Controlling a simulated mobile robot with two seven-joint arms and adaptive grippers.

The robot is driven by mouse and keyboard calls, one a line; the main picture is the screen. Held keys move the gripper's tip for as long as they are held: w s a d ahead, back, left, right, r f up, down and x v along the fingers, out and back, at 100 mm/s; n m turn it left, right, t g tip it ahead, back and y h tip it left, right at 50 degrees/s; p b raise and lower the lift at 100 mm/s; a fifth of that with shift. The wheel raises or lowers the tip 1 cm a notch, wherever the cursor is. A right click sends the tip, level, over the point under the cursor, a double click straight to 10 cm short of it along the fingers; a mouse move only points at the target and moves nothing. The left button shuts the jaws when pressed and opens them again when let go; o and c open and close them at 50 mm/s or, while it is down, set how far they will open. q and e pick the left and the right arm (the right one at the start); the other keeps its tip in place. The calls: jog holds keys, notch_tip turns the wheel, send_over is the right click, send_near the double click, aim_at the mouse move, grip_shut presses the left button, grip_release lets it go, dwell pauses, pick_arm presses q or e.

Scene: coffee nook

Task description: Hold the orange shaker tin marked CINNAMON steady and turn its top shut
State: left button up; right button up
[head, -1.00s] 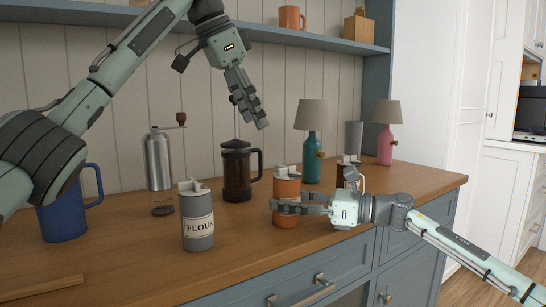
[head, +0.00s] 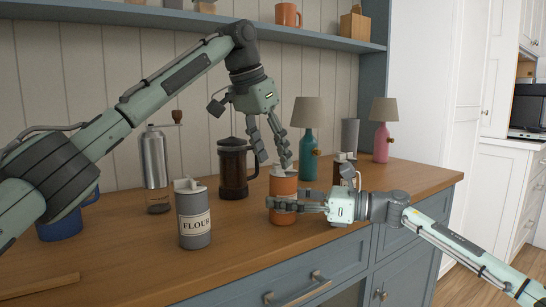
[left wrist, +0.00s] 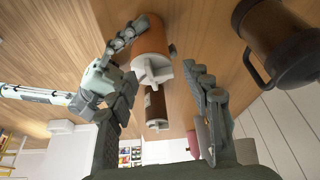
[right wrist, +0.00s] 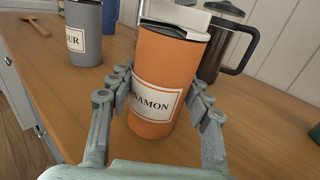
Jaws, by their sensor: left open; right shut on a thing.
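The orange shaker tin (head: 283,186) stands upright near the counter's front edge, with a white top. In the right wrist view the tin (right wrist: 172,60) shows part of its label, "NAMON", and a dark gap beside the white top piece (right wrist: 180,16). My right gripper (head: 283,205) is shut around the tin's body from the right, fingers on both sides. My left gripper (head: 276,163) is open and points down just above the tin's top, one finger to each side. In the left wrist view the white top (left wrist: 153,70) shows between its fingers, apart from them.
A grey FLOUR tin (head: 194,215) stands left of the orange tin. A French press (head: 234,168) is close behind. A dark brown tin (head: 346,172) and teal lamp (head: 308,155) stand right and behind. A metal grinder (head: 156,168) and blue mug (head: 62,222) are farther left.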

pick_arm(q)
jog(key=shift+w+d+f, duration=0.15)
jog(key=shift+f, duration=0.3)
grip_shut()
jog(key=shift+w+m, duration=0.1)
jog(key=shift+m, duration=0.5)
grip_release()
